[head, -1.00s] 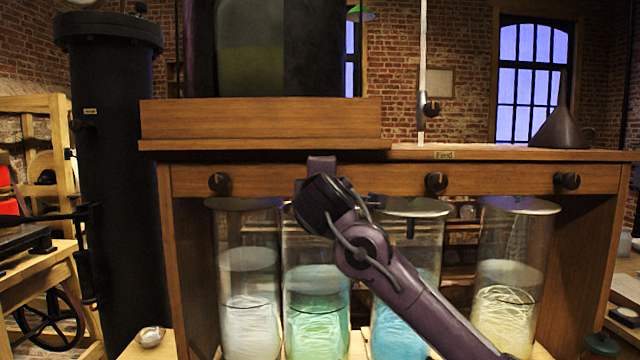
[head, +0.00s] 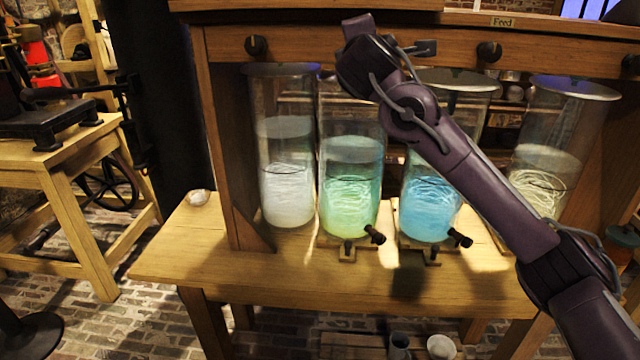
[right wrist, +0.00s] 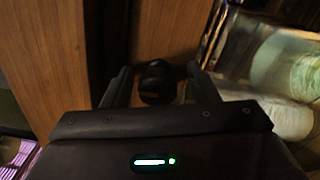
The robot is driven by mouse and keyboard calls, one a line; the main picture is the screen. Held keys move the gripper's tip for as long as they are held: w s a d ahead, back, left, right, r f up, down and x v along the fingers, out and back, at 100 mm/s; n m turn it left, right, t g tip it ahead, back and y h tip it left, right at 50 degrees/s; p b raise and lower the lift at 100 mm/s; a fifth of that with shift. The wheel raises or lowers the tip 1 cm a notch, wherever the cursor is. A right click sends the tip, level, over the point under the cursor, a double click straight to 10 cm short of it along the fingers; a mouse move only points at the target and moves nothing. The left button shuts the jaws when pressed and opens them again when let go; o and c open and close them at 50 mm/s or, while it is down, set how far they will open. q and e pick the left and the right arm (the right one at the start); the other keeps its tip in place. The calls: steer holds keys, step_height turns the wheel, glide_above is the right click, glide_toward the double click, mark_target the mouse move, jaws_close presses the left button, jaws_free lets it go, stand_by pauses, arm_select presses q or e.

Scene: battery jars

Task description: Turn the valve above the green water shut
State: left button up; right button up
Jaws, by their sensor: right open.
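The jar of green water (head: 351,190) stands second from the left under the wooden beam. The valve above it is hidden behind my right gripper in the head view. In the right wrist view a dark round valve knob (right wrist: 157,82) sits on the wood between my right gripper's fingers (right wrist: 158,70). The fingers are open, one on either side of the knob; I cannot tell whether they touch it. In the head view the right gripper (head: 357,28) is against the beam front, its fingertips not clear. My left gripper is not in view.
Similar knobs sit above the pale jar (head: 286,180), the blue jar (head: 430,200) and the yellow jar (head: 540,185). My right arm crosses in front of the blue and yellow jars. Small taps stick out below the green and blue jars. The bench front (head: 200,262) is mostly clear.

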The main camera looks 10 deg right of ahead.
steer(key=n+p, duration=0.2)
steer(key=n, duration=0.1)
steer(key=r+n+p, duration=0.1)
steer(key=n+p, duration=0.2)
steer(key=n, duration=0.1)
steer(key=shift+a+r, duration=0.1)
steer(key=shift+r, duration=0.1)
steer(key=n+p, duration=0.7)
steer(key=p, duration=0.1)
steer(key=shift+a+f+n+p, duration=0.1)
steer(key=shift+n+p, duration=0.2)
steer(key=shift+p, duration=0.1)
steer(key=f+b+v, duration=0.1)
steer(key=b+v, duration=0.3)
steer(key=v, duration=0.4)
steer(key=s+a+f+m+g+y, duration=0.1)
steer(key=s+a+f+m+g, duration=0.1)
steer(key=f, duration=0.5)
steer(key=s+a+f+m+g+y, duration=0.2)
steer(key=s+a+f+m, duration=0.2)
steer(key=s+f+m, duration=0.1)
steer(key=s+a+f+m+g+y, duration=0.2)
steer(key=f+m, duration=0.3)
steer(key=f, duration=0.4)
steer(key=shift+s+a+f+m, duration=0.3)
steer(key=shift+s+a, duration=0.35)
steer(key=shift+s, duration=0.25)
